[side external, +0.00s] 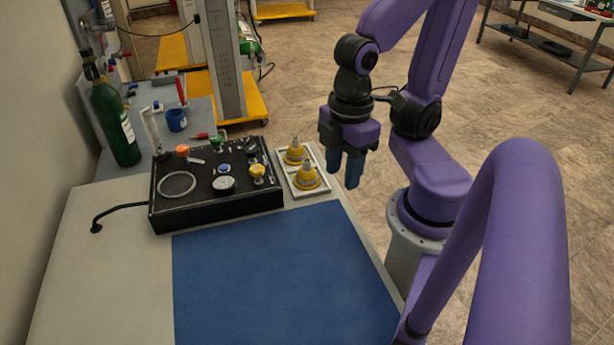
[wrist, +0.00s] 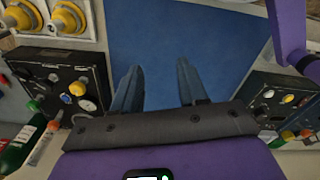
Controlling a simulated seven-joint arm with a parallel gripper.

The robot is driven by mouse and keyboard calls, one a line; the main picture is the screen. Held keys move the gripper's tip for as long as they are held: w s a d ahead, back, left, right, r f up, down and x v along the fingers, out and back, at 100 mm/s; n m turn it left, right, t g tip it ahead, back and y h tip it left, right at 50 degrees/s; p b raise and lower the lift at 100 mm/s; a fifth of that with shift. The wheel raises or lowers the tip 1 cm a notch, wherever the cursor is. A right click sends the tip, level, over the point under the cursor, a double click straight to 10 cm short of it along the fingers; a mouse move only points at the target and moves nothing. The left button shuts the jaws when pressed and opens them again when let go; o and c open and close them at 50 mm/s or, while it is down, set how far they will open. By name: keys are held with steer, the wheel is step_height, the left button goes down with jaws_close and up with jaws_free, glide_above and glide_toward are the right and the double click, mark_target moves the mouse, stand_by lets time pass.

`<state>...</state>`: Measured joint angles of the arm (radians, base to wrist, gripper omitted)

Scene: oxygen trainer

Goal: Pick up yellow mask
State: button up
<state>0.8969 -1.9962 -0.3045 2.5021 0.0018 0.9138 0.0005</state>
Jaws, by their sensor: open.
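Two yellow masks with pale metallic tops sit in a white tray at the right of the black panel. The rear mask (side external: 295,154) and the front mask (side external: 307,178) stand side by side, apart from my gripper. My gripper (side external: 345,168) hangs above and to the right of the tray, fingers down, open and empty. In the wrist view, my open gripper (wrist: 157,88) has the blue mat behind its fingers. Two yellow masks, one (wrist: 70,18) and another (wrist: 22,16), show at the top left there, outside the fingers.
The black control panel (side external: 200,210) with knobs and a gauge stands left of the white tray (side external: 318,189). A blue mat (side external: 275,280) lies bare in front. A green bottle (side external: 114,125) and a blue cup (side external: 176,120) stand at the back left.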

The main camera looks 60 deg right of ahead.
steer(key=shift+o, duration=0.3)
steer(key=o, duration=0.6)
steer(key=shift+o, duration=0.2)
